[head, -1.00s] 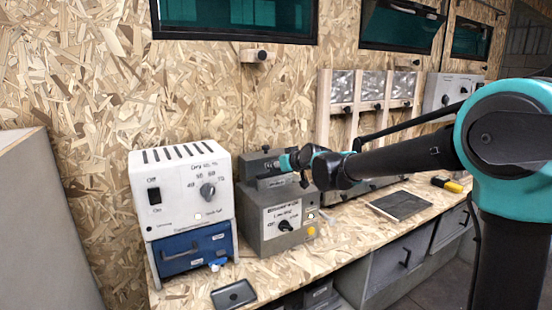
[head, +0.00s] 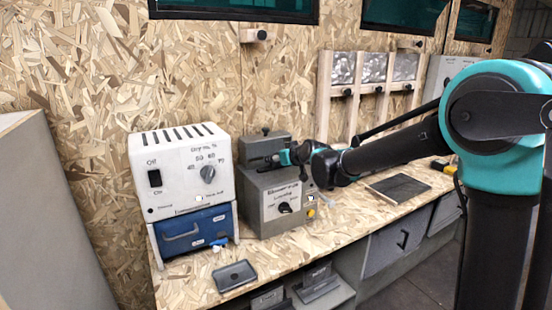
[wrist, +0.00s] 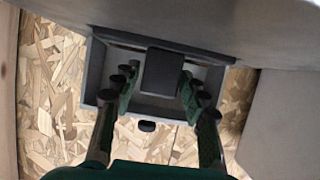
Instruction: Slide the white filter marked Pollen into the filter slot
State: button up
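I cannot make out a white filter marked Pollen in either view. No filter slot can be told for sure. My gripper (head: 290,157) is at the upper front of a grey machine (head: 275,185) with a black knob and small writing. In the wrist view my gripper (wrist: 158,85) has its two green fingers apart, one on each side of a dark grey block (wrist: 162,72). A gap shows at the left finger; the right finger is close to the block. The block stands over a grey open-topped frame (wrist: 150,108). Whether the fingers touch the block is unclear.
A white unit (head: 180,165) with a blue drawer (head: 190,232) stands left of the grey machine. A small dark tray (head: 235,276) lies at the bench's front edge. A dark flat plate (head: 398,188) lies to the right. Dark labelled holders (head: 318,282) sit on a shelf below.

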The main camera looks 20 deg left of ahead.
jog(key=shift+o, duration=0.9)
jog(key=shift+d, duration=0.1)
jog(key=v, duration=1.1)
jog(key=shift+s+d+r, duration=0.15)
jog(key=shift+s+r, duration=0.05)
jog(key=s+d, duration=0.6)
jog(key=d, duration=0.1)
